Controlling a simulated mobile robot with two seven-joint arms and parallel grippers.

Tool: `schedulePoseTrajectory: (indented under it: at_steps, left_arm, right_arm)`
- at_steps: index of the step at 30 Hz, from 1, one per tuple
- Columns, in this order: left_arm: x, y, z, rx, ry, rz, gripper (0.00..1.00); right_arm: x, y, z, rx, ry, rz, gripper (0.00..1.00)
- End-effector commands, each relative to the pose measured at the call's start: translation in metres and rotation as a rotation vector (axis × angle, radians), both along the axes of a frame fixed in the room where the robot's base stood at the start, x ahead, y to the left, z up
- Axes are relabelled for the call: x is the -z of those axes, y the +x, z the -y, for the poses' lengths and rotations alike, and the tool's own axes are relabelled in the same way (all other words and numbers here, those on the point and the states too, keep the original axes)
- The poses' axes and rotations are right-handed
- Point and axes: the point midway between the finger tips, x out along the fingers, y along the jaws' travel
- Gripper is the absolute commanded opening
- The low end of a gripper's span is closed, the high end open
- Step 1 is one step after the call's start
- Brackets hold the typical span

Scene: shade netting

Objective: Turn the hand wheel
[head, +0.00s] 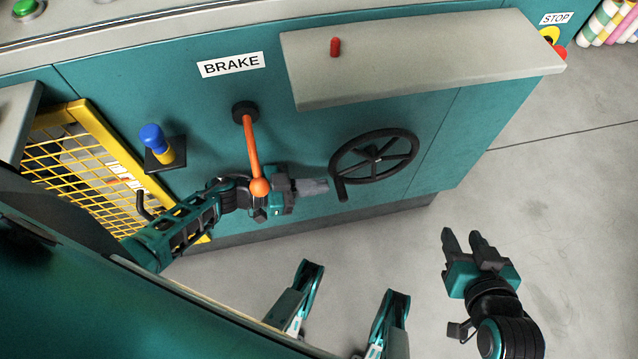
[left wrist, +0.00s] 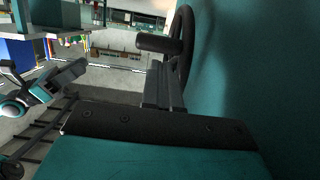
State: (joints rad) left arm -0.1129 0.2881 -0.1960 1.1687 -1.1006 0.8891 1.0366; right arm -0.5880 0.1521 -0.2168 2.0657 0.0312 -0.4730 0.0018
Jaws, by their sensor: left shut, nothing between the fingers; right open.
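The black hand wheel (head: 374,157) is mounted on the teal machine front, right of the brake lever. Its crank handle (head: 341,190) sticks out at the rim's lower left. My left gripper (head: 326,186) is shut and empty, its fingertips just left of the handle; I cannot tell whether they touch. In the left wrist view, the wheel (left wrist: 184,45) is seen edge-on, with its handle (left wrist: 155,43) beyond and above my shut fingers (left wrist: 164,85). My right gripper (head: 462,242) is open and empty over the floor, well away from the wheel.
An orange brake lever (head: 251,145) hangs beside my left forearm, its knob near my wrist. A grey shelf (head: 420,60) with a red peg (head: 335,47) juts out above the wheel. A blue-and-yellow knob (head: 155,143) and yellow mesh guard (head: 80,150) stand left.

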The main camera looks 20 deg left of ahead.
Motion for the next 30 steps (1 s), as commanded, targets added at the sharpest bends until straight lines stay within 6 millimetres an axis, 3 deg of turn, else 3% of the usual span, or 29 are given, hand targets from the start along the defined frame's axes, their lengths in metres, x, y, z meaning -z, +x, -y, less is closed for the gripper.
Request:
schedulePoseTrajectory:
  at_steps: [2,9,15,30]
  left_arm:
    - [-0.019,-0.001,-0.004,0.001,0.001,0.0,0.0]
    - [-0.015,-0.035,-0.053,0.001,0.003,-0.002,0.0]
    - [-0.016,-0.052,-0.078,0.0,0.002,-0.002,0.0]
    - [-0.017,-0.057,-0.087,0.0,0.001,0.001,0.0]
  right_arm:
    - [-0.016,-0.003,0.001,0.001,-0.003,-0.011,0.43]
    - [-0.018,-0.005,0.0,0.0,0.0,-0.012,0.43]
    - [-0.02,-0.004,0.001,0.001,-0.001,-0.012,0.43]
    - [-0.024,0.0,0.001,0.001,0.0,-0.001,0.43]
